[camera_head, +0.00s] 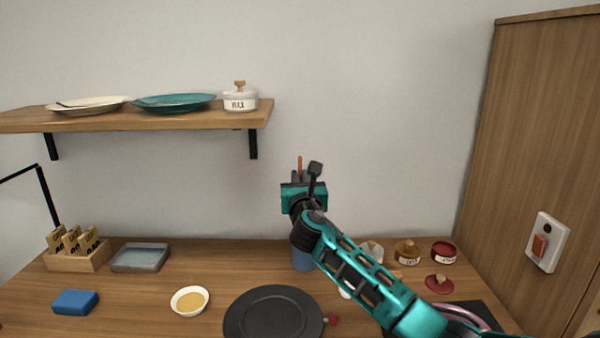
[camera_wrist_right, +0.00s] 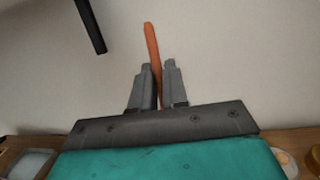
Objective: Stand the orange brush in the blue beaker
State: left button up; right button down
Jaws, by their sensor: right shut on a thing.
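The orange brush (camera_wrist_right: 152,42) is held between the fingers of my right gripper (camera_wrist_right: 157,85) in the right wrist view. Its orange end sticks out beyond the fingertips. In the head view the orange tip of the brush (camera_head: 299,163) rises above my right gripper (camera_head: 300,181), which is high over the table. The blue beaker (camera_head: 302,264) stands upright on the table below the gripper, partly hidden by my right arm. The brush's lower part is hidden in the head view. My left gripper is not in view.
A dark plate (camera_head: 273,314) lies in front of the beaker. A bowl of yellow powder (camera_head: 189,301), a blue sponge (camera_head: 75,302) and a grey tray (camera_head: 140,258) are to the left. A shelf (camera_head: 190,120) hangs at upper left.

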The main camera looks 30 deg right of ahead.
jog(key=shift+f+b, duration=0.9)
jog(key=shift+f, duration=1)
notch_tip(320, 180, down, 4)
jog(key=b, duration=0.3)
jog(key=shift+f+b, duration=0.8)
jog(key=shift+f, duration=0.45)
jog(key=c, duration=1.1)
grip_release()
jog(key=shift+o, duration=0.2)
